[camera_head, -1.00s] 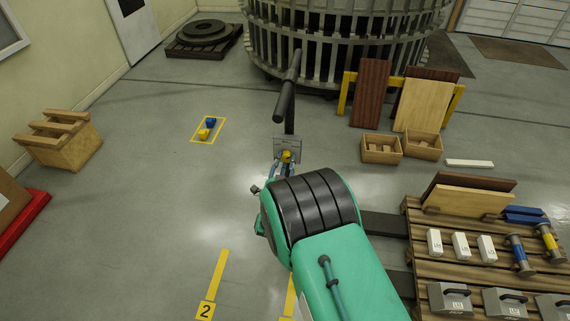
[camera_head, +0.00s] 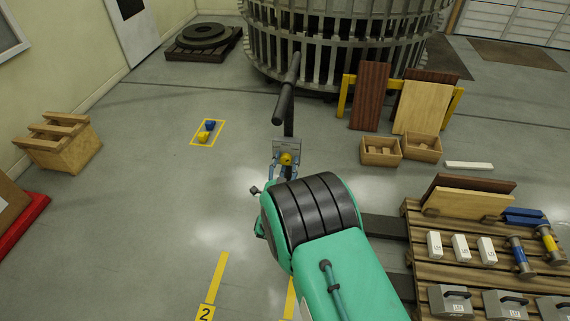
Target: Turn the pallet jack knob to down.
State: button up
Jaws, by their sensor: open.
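The pallet jack stands in the middle, with its black handle (camera_head: 286,95) upright and its dark forks (camera_head: 385,224) reaching right under the pallet. Marks on the plate are too small to read, so the knob's setting cannot be told. My gripper (camera_head: 285,167) is open, with a bluish finger on either side of the knob. I cannot tell whether the fingers touch it. My green and black arm hides the jack's lower body.
A loaded wooden pallet (camera_head: 411,245) stands at the right. Two small wooden boxes (camera_head: 381,160) and leaning boards (camera_head: 370,95) are behind it. A large round cage (camera_head: 345,45) fills the back. The floor at the left is mostly clear around a yellow-outlined square (camera_head: 194,142).

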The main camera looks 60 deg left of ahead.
jog(key=shift+s+d, duration=0.1)
jog(key=shift+s, duration=0.05)
jog(key=v, duration=1.1)
jog(key=shift+s+d, duration=0.2)
jog(key=shift+s, duration=0.05)
jog(key=shift+w+r, duration=0.1)
jog(key=shift+r, duration=0.05)
